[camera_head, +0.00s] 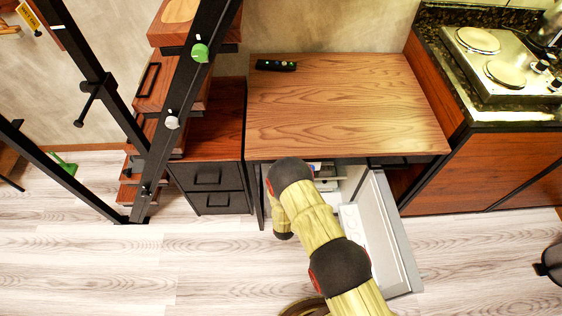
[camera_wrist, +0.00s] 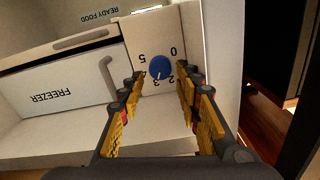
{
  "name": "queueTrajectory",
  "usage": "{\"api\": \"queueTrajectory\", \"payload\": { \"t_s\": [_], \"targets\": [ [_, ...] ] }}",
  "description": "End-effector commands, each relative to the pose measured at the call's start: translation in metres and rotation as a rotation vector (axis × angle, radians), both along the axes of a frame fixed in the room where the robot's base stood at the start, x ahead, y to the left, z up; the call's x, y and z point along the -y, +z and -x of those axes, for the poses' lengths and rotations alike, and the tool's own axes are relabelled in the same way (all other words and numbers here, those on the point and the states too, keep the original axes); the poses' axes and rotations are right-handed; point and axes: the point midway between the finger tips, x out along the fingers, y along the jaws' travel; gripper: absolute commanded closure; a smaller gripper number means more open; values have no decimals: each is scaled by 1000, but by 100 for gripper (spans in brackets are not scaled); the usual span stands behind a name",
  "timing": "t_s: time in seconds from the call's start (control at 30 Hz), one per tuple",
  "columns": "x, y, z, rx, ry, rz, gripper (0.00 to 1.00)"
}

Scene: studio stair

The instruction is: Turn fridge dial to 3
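The fridge dial (camera_wrist: 160,68) is a round blue knob on a pale panel inside the fridge, in the wrist view. Upside-down numbers surround it, with 0 to its right, 5 to its left and 2 and 3 below. A small pale mark on its lower edge points down towards the 3. My gripper (camera_wrist: 160,86) is open, with its yellow and black fingers to either side of the dial. I cannot tell whether they touch it. In the head view the open fridge door (camera_head: 394,240) shows, while my arm hides the gripper and the dial.
The freezer flap (camera_wrist: 58,88) with a grey handle lies left of the dial, near a READY FOOD label (camera_wrist: 98,15). A wooden worktop (camera_head: 340,105) covers the fridge. Black drawers (camera_head: 212,190) stand left, and a stove (camera_head: 500,62) is at right.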

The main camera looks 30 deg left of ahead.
Motion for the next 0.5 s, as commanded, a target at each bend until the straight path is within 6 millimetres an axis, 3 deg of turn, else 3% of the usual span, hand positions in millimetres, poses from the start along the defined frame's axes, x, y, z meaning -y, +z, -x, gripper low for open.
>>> {"api": "queueTrajectory", "payload": {
  "t_s": [0.2, 0.5],
  "targets": [
    [21, 0, 40, -2, 2, 2, 66],
    [37, 0, 67, -1, 1, 0, 66]
  ]
}}
